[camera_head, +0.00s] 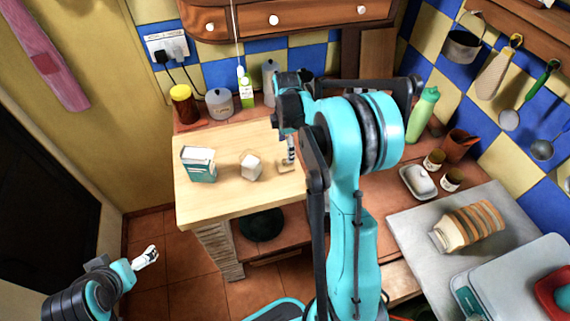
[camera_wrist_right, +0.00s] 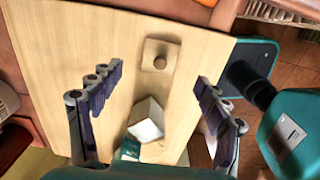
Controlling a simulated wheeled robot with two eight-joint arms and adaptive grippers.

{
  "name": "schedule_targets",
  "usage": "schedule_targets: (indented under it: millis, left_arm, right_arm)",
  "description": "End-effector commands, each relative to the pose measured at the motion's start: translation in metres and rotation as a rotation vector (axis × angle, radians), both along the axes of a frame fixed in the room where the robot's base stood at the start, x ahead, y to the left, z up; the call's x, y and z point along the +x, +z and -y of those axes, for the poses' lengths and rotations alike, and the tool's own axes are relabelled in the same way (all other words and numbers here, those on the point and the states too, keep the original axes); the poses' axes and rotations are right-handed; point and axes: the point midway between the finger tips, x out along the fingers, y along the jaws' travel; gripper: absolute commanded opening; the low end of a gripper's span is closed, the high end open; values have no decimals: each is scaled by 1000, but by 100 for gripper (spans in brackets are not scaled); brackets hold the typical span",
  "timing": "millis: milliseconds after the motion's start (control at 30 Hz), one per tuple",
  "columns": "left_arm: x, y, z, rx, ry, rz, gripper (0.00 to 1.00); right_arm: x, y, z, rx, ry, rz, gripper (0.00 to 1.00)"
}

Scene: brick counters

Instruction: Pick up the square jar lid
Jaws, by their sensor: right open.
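The square jar lid (camera_wrist_right: 150,66), flat and pale wooden with a round knob, lies on the wooden counter top (camera_wrist_right: 95,25). In the head view the lid (camera_head: 284,168) is partly hidden by my right gripper (camera_head: 291,152). My right gripper (camera_wrist_right: 158,80) is open, its two fingers wide apart and empty. The lid shows between and beyond the fingertips, apart from them. A white square jar (camera_wrist_right: 147,120) stands near the lid; it also shows in the head view (camera_head: 250,167). My left gripper (camera_head: 148,256) is low at the left, away from the counter; its finger gap is unclear.
A teal and white box (camera_head: 199,165) stands left of the jar. A brown jar with yellow lid (camera_head: 184,103), a grey canister (camera_head: 220,103) and a green carton (camera_head: 246,92) line the back. The counter's front left is clear.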

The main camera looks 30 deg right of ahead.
Motion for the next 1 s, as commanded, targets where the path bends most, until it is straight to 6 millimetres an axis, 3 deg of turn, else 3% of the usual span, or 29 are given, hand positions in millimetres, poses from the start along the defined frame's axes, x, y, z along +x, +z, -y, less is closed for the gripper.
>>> schedule_targets:
  millis: [367, 600, 867, 1000]
  left_arm:
    - [0, -13, 0, 0, 0, 0, 93]
    - [0, -28, 0, 0, 0, 0, 93]
    - [0, -27, 0, 0, 0, 0, 93]
    - [0, -27, 0, 0, 0, 0, 93]
  right_arm:
    - [1, -41, -1, 1, 15, -6, 76]
    - [1, -77, -4, 1, 13, -5, 76]
    - [1, -79, -4, 1, 13, -5, 76]
    - [1, -79, -4, 1, 13, -5, 39]
